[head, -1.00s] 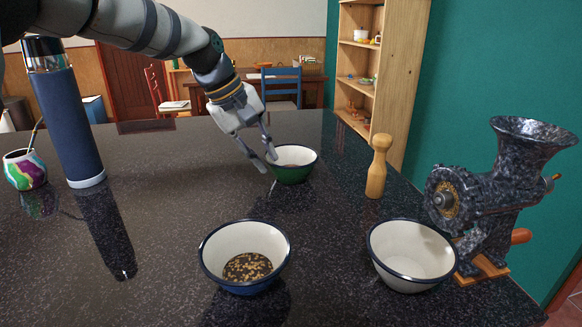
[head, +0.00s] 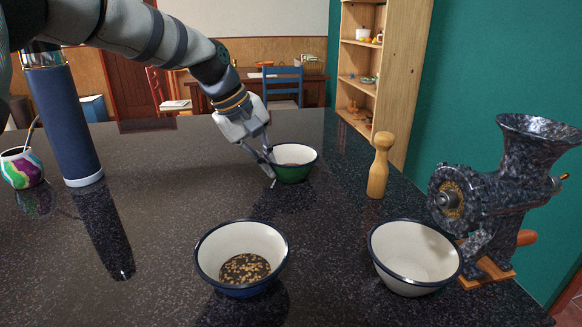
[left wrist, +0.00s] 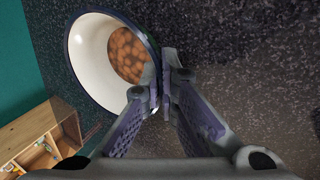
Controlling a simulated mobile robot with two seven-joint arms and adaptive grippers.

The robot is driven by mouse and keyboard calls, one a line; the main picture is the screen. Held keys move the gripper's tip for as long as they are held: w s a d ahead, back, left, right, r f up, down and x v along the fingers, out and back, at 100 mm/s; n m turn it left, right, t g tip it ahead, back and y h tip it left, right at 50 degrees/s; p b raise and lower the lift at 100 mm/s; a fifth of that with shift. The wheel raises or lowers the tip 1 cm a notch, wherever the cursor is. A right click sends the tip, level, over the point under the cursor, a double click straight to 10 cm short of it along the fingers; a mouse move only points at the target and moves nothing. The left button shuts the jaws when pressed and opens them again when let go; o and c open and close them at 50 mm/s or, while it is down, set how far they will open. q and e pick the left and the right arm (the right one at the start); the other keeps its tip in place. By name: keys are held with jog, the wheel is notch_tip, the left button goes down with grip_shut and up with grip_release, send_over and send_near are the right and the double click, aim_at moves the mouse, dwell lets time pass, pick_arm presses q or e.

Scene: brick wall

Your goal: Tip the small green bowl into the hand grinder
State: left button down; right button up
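The small green bowl (head: 293,173), white inside with a dark rim, stands upright on the dark counter. In the left wrist view the bowl (left wrist: 88,58) holds round brown pieces (left wrist: 128,54). My left gripper (head: 270,170) is at the bowl's left rim, its fingers drawn close together. In the left wrist view the gripper's fingertips (left wrist: 160,85) pinch the rim, one on each side. The hand grinder (head: 490,200), dark mottled metal with a wide hopper (head: 538,127) on top, stands at the right on a wooden base. My right gripper is not in view.
A blue bowl (head: 208,278) with seeds and an empty white bowl (head: 414,255) stand in front. A wooden pestle (head: 380,165) stands between the green bowl and the grinder. A blue flask (head: 68,125) and a colourful cup (head: 22,168) stand left.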

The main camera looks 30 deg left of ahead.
pick_arm(q)
jog(key=shift+r+p, duration=0.35)
jog(key=shift+r, duration=3.2)
jog(key=shift+f, duration=0.1)
